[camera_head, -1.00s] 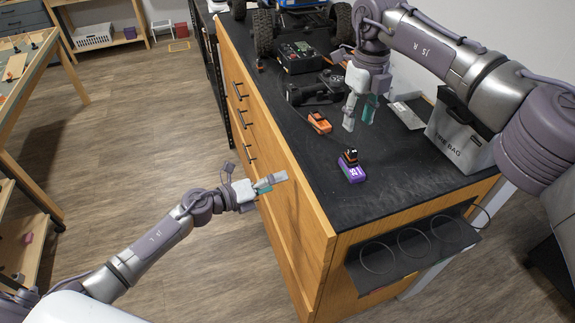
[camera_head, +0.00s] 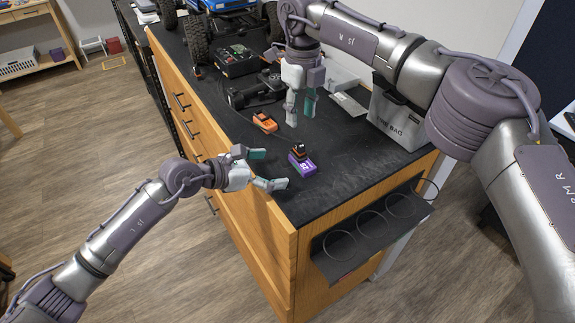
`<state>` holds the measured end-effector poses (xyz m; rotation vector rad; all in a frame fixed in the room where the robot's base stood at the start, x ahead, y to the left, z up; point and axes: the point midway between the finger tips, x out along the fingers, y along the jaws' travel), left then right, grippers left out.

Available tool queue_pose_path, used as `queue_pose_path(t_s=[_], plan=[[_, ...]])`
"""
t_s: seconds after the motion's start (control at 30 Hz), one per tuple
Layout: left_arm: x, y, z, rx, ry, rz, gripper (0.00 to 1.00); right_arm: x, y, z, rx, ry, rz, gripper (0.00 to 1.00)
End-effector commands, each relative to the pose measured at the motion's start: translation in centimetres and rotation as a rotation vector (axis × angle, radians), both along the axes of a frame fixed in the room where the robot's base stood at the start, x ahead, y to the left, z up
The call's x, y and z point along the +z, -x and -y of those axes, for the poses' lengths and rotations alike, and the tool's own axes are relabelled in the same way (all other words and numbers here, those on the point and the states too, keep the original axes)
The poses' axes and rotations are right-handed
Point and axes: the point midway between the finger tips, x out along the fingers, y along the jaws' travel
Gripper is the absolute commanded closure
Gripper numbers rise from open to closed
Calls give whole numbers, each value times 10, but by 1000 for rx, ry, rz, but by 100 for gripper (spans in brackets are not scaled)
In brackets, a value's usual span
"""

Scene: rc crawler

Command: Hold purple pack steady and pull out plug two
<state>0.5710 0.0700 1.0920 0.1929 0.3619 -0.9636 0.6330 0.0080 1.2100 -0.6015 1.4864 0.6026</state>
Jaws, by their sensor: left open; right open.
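The purple pack (camera_head: 302,166) lies on the black worktop near its front corner. A dark plug with orange parts (camera_head: 299,151) sits at its far end; I cannot read a number on it. My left gripper (camera_head: 270,169) is open and empty, just left of the pack at the worktop's left edge, its fingers pointing toward the pack and not touching it. My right gripper (camera_head: 300,108) is open and empty, pointing down above the worktop, beyond the pack. An orange pack (camera_head: 264,122) lies farther back on the left.
A grey fire bag (camera_head: 398,118) stands to the right. A charger (camera_head: 235,61), a dark controller (camera_head: 255,92) and a blue crawler (camera_head: 222,5) are farther back. A black rack with rings (camera_head: 370,235) hangs on the front side. The worktop right of the pack is clear.

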Motion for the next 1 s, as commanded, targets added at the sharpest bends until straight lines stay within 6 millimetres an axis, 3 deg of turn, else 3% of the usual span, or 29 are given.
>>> queue_pose_path(t_s=[0.3, 0.7, 0.77, 1.0], plan=[[-17, -24, 35, 0, 1, 0, 0, 0, 0, 0, 0, 0, 0, 58], [-21, -28, 41, 1, 1, 0, 0, 0, 0, 0, 0, 0, 0, 58], [-21, -28, 41, 0, 1, 0, 7, 0, 0, 0, 0, 0, 0, 58], [-21, -28, 41, 0, 1, -1, 47, 0, 0, 0, 0, 0, 0, 58]])
